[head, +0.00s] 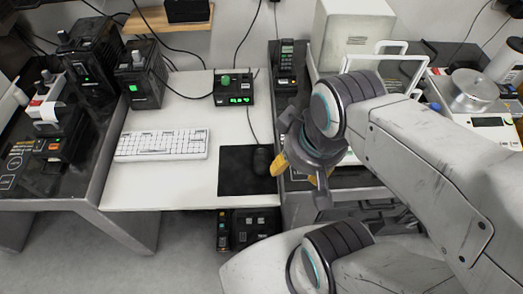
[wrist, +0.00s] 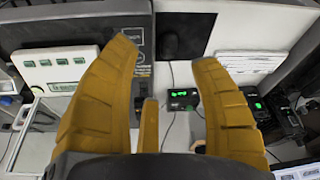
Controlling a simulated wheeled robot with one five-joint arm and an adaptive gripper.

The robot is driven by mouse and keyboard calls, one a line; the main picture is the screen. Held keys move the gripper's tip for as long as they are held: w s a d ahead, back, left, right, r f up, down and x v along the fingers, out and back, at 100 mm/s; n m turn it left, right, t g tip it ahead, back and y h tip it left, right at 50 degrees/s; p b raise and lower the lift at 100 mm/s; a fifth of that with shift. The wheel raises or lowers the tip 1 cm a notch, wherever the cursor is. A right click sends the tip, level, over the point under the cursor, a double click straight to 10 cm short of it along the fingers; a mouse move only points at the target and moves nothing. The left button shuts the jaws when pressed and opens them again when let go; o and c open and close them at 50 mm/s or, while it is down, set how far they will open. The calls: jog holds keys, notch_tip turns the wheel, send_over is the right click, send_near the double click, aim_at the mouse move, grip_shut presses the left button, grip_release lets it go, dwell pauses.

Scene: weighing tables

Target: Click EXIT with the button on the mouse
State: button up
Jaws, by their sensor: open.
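The dark mouse (head: 262,160) sits on a black mat (head: 236,180) near the right edge of the white table. In the wrist view the mouse (wrist: 170,42) shows beyond my fingers, on the mat (wrist: 199,20) at the top. My gripper (head: 300,176) is just right of the mouse in the head view. Its yellow fingers are apart, with nothing between them, and I cannot tell its height above the mouse. The mouse's button is too small to make out. No readable EXIT label shows; part of a bright screen (wrist: 302,172) shows at the lower right of the wrist view.
A white keyboard (head: 161,145) lies left of the mat. A black device with a green display (head: 233,92) stands behind it, its cable running toward the mouse. A dark bench with a phone (head: 287,61) adjoins on the right. Bare white table lies in front of the keyboard.

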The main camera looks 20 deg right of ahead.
grip_shut()
dwell(0.3)
dwell(1.3)
